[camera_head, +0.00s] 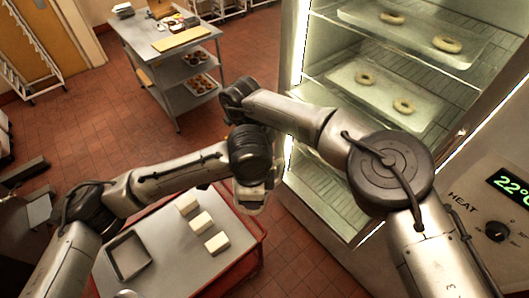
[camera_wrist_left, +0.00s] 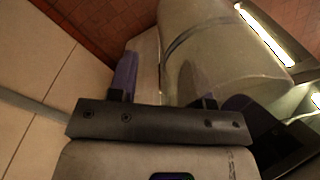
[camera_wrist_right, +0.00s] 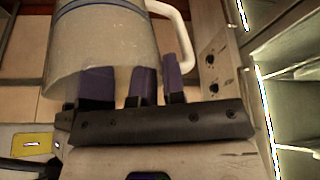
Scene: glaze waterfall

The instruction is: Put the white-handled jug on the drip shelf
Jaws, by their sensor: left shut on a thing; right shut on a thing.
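The jug (camera_wrist_right: 105,45) is a pale cylinder with blue bands near one end and a white handle (camera_wrist_right: 180,30), seen in the right wrist view. My right gripper (camera_wrist_right: 160,80) is shut, with its purple fingers at the lower end of the handle. A pale cylinder with a dark band, seemingly the jug, also fills the left wrist view (camera_wrist_left: 220,55). My left gripper (camera_wrist_left: 165,80) has its fingers on it; the exact contact is hidden. In the head view both grippers meet in front of the cabinet, where the wrists hide most of the jug. I cannot tell which surface is the drip shelf.
A lit cabinet (camera_head: 292,100) with donuts on trays stands right of the grippers. A heat panel (camera_head: 490,215) is at the lower right. A low table (camera_head: 165,265) with white blocks and a square tray lies below. A steel cart (camera_head: 165,60) stands farther back.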

